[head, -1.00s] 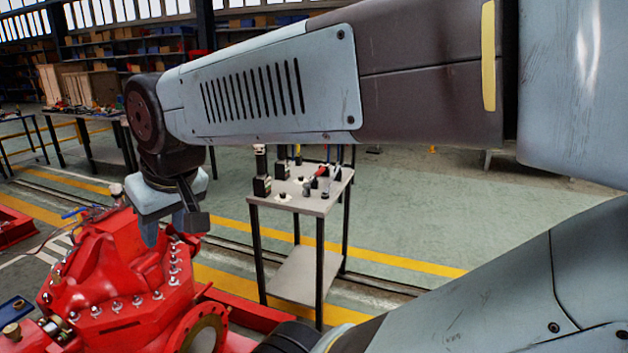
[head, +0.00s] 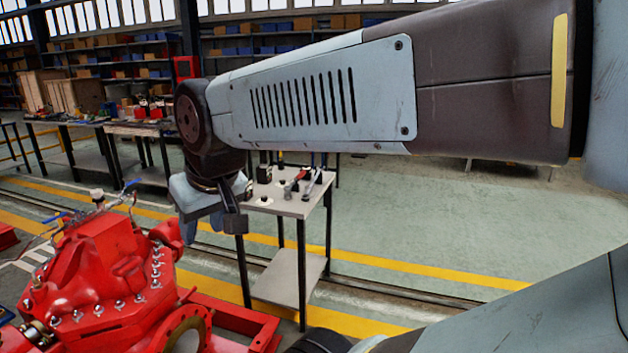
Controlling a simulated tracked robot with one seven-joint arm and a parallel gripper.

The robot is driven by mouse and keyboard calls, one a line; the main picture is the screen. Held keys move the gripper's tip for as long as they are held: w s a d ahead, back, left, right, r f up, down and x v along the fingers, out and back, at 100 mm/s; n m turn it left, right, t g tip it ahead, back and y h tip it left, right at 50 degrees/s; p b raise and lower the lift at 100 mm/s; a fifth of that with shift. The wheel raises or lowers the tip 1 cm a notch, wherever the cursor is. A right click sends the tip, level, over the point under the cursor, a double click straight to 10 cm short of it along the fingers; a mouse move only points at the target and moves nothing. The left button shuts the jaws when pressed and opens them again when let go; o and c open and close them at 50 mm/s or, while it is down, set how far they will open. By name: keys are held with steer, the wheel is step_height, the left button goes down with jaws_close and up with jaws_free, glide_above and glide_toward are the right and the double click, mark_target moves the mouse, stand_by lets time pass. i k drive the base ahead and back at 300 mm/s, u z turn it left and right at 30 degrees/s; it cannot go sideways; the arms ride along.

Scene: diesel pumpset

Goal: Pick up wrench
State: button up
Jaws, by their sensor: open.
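A small grey-topped table (head: 285,208) stands in the middle of the head view with several small tools on it. A slim grey tool (head: 312,186) near its right side looks like the wrench, but it is too small to be sure. A red-handled tool (head: 298,175) lies just left of it. My gripper (head: 211,226) hangs pointing down at the left end of my arm, open and empty. In the picture it overlaps the table's left edge and hides part of it. Its distance from the table cannot be told.
A red pumpset (head: 105,265) fills the lower left, below and left of my gripper. Longer workbenches (head: 130,128) with clutter stand behind at the left, with shelving (head: 110,60) along the back wall. The floor right of the small table is clear.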

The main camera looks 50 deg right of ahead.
mark_target(319, 170)
steer(key=u, duration=0.6)
steer(key=i, duration=0.15)
steer(key=z, duration=3.2)
steer(key=k, duration=0.45)
steer(key=u, duration=1.05)
steer(key=i, duration=0.85)
steer(key=z, duration=0.25)
